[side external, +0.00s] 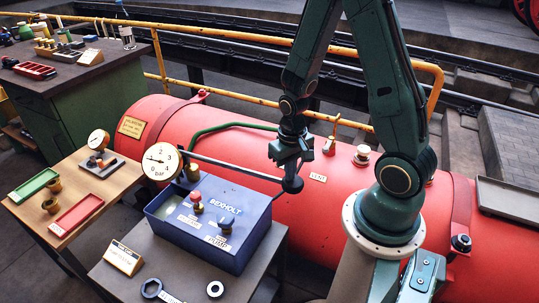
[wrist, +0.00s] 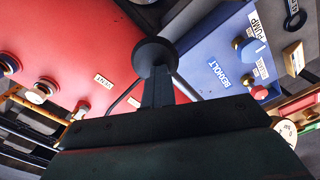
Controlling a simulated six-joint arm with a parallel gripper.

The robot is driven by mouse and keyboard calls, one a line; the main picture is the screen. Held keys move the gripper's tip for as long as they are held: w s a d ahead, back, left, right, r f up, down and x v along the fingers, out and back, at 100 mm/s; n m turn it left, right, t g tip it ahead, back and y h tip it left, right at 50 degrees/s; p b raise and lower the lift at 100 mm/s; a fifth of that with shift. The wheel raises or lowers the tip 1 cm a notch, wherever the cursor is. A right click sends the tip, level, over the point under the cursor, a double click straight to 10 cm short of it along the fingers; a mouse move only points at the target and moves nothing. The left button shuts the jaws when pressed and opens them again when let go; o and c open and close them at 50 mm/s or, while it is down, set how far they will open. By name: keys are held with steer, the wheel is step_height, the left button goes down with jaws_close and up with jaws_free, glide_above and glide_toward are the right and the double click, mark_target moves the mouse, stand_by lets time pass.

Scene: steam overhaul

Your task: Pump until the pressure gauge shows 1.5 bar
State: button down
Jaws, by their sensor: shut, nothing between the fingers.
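The pressure gauge (side external: 161,161), a round white dial marked in bar, stands at the back left corner of the blue REXHOLT box (side external: 248,231). Its needle points left, around 1, too small to read exactly. A long dark lever (side external: 236,170) runs from beside the gauge to a black round knob (side external: 292,185) in front of the red boiler. My gripper (side external: 291,172) is shut and points down at this knob, with nothing between its fingers. In the wrist view the knob (wrist: 155,54) is right at the fingertips (wrist: 157,80); I cannot tell whether they touch.
On the box are a red knob (side external: 196,198) and a blue knob (side external: 225,222) near a PUMP label (side external: 216,242). The red boiler (side external: 320,215) lies behind, with fittings on top. A wooden side table (side external: 85,225) holds trays and another gauge (side external: 98,140).

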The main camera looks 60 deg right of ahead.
steer(key=shift+w+f, duration=0.15)
steer(key=shift+f, duration=1.75)
steer(key=shift+w+f, duration=0.15)
steer(key=shift+f, duration=1.7)
step_height(320, 180, up, 16)
steer(key=shift+s, duration=0.2)
steer(key=shift+f, duration=0.1)
steer(key=shift+f, duration=1.05)
steer(key=shift+w+f, duration=0.2)
steer(key=shift+f, duration=6.7)
steer(key=shift+w+r, duration=0.1)
steer(key=shift+r, duration=0.4)
step_height(320, 180, up, 15)
